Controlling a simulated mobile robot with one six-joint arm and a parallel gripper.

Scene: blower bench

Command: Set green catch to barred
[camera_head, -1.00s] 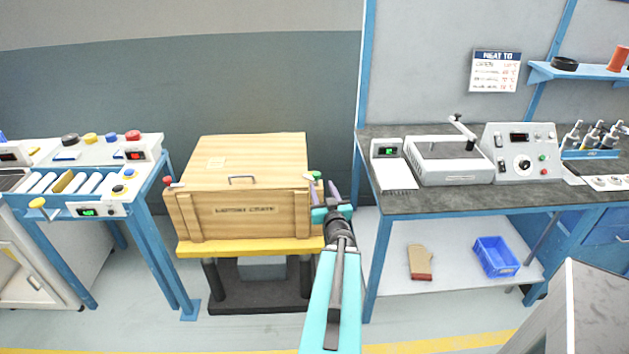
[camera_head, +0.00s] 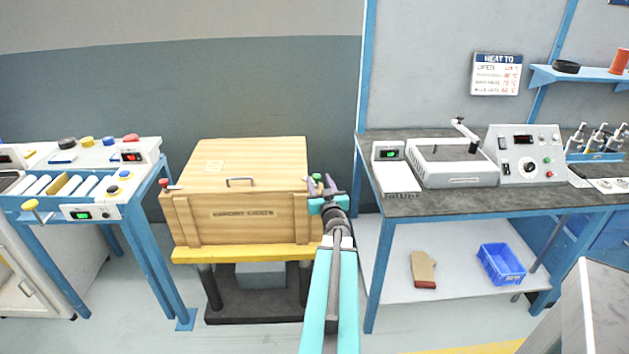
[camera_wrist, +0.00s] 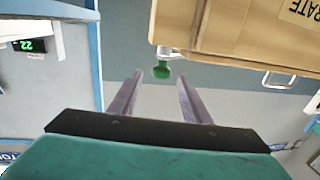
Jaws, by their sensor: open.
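The green catch (camera_wrist: 161,70) is a small green knob on a pale metal stem at the side of the wooden crate (camera_head: 240,212). In the head view the green catch (camera_head: 317,177) shows at the crate's right upper edge, just beside my fingertips. My gripper (camera_head: 322,184) is open, with its two purple-grey fingers apart. In the wrist view the knob appears between and a little beyond the fingertips of my gripper (camera_wrist: 160,82). I cannot tell whether the fingers touch it. Nothing is held.
A red catch (camera_head: 169,185) is on the crate's left side, and a metal handle (camera_head: 240,181) is on its front. The crate stands on a yellow-topped stand (camera_head: 240,255). A grey-topped workbench (camera_head: 440,203) with instruments stands close to the right of my gripper.

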